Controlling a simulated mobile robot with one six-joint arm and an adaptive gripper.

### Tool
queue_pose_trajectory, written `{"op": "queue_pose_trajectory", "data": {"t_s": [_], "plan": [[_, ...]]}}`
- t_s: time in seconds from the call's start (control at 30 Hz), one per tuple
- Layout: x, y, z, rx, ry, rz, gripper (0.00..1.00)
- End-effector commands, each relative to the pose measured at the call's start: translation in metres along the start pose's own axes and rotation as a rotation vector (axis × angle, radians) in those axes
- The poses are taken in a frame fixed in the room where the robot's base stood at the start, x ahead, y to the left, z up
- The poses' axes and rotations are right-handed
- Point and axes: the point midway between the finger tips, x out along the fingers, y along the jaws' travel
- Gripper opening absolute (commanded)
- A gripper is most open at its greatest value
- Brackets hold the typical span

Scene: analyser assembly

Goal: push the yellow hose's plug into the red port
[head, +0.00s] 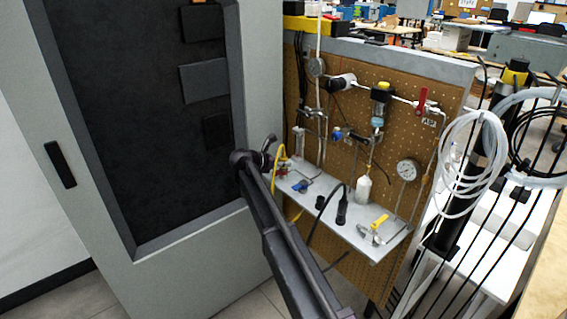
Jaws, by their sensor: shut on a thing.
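My arm reaches up from the bottom of the head view, and my gripper (269,146) is at its far end, in front of the left edge of the pegboard. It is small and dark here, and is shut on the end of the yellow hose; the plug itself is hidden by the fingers. The yellow hose (275,178) hangs in a bend just below and right of the gripper. A small reddish fitting (283,171) shows beside the hose, above the shelf's left end. I cannot tell whether it is the red port, or whether the plug touches anything.
A tall grey cabinet (185,250) with a dark panel stands close on the left. The grey shelf (322,222) holds a white bottle (363,189), black fittings and a yellow-handled valve (379,222). A pegboard (440,140) carries pipes, a gauge (408,169) and a red lever (422,100). Coiled white hoses (472,160) hang right.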

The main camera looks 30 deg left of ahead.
Motion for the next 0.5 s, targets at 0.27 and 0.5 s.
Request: {"op": "queue_pose_trajectory", "data": {"t_s": [0.27, 0.5], "plan": [[0.0009, 0.0000, -0.0023, 0.000, 0.000, 0.000, 0.00], [0.0009, 0.0000, -0.0022, 0.000, 0.000, 0.000, 0.61]]}}
